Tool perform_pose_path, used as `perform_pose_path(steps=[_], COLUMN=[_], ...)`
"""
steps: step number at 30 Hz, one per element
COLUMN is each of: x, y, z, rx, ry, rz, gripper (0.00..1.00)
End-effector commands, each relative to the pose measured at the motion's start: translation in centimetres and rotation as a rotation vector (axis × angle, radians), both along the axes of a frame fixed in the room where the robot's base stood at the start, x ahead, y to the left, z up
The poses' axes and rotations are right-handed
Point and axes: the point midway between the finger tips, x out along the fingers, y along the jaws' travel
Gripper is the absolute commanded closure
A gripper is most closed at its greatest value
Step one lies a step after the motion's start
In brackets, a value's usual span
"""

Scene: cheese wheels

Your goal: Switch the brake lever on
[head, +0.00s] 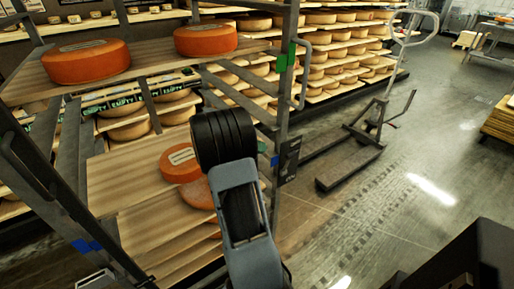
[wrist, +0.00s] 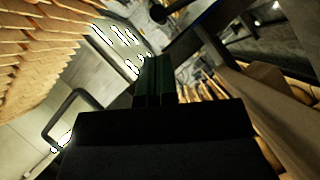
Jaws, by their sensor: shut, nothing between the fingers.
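I cannot make out a brake lever for certain in either view. The grey cart rack (head: 289,90) stands in front of me, with a looped side handle (head: 302,75) and green and blue marks on its post. In the head view my arm reaches toward this post, and its black wrist joint hides my gripper. In the wrist view the two dark fingers of my gripper (wrist: 154,82) are together and empty. A grey bent handle (wrist: 68,112) shows left of the fingers, apart from them in the picture. The rack's foot is hidden by my arm.
Orange cheese wheels (head: 87,61) lie on the rack's wooden shelves. Long shelves of cheeses (head: 335,45) stand behind. A low metal trolley (head: 349,168) with an upright handle stands right of the rack. Open floor (head: 400,215) lies at the right.

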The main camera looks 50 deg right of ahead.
Motion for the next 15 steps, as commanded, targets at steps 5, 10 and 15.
perform_pose_path(steps=[5,10,15], x=[-2.2,-3.6,-4.4], y=[-1.9,-3.2,-4.0], z=[-1.0,-1.6,-2.0], rx=[0.000,0.001,0.001], ry=[0.000,0.000,0.000], rz=[-0.003,-0.003,-0.001], gripper=[1.00,1.00,1.00])
